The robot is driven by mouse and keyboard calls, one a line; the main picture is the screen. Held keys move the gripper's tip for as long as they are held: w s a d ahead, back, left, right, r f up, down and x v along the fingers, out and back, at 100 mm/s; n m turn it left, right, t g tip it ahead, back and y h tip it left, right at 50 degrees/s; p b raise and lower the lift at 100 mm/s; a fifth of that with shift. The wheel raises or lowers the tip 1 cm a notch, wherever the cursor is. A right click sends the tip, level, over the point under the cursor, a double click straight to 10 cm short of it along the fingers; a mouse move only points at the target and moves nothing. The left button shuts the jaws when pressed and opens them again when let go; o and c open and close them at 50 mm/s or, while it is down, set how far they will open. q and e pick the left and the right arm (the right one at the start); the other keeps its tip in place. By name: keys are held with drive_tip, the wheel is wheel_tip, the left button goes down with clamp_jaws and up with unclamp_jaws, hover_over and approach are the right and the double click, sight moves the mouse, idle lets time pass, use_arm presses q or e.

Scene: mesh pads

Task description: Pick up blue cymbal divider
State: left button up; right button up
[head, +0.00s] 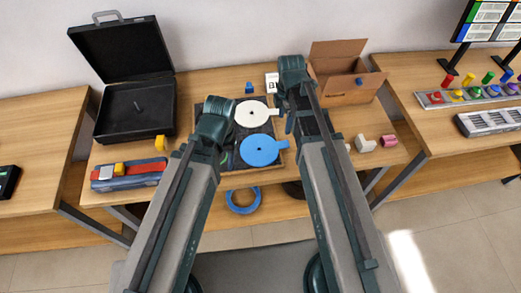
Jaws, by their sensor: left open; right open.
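A blue disc with a small tab on its right side (259,151), which looks like the blue cymbal divider, lies flat on a dark tray (281,158) on the middle table. A white disc with a similar tab (252,113) lies just behind it on the same tray. My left gripper (226,157) is left of the blue disc, partly hidden behind my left arm; it is open and appears empty. My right gripper (289,123) is to the right and behind the blue disc, close to the white disc's tab; it is open and appears empty.
An open black case (133,110) stands at the left, with a red-and-blue box (128,174) in front. A cardboard box (345,77) stands at the back right. White (361,143) and pink (389,141) pieces lie at the right. A blue ring (243,208) is below the front edge.

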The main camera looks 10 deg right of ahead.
drive_tip(key=b, duration=0.8)
hover_over(282, 144)
drive_tip(key=f, duration=0.8)
drive_tip(key=shift+s+a+f, duration=0.15)
drive_tip(key=shift+s+f, duration=0.1)
drive_tip(key=shift+s, duration=0.15)
drive_tip(key=f+b, duration=0.5)
drive_tip(key=shift+w, duration=0.3)
drive_tip(key=shift+f+b, duration=0.25)
drive_tip(key=shift+b, duration=0.05)
clamp_jaws()
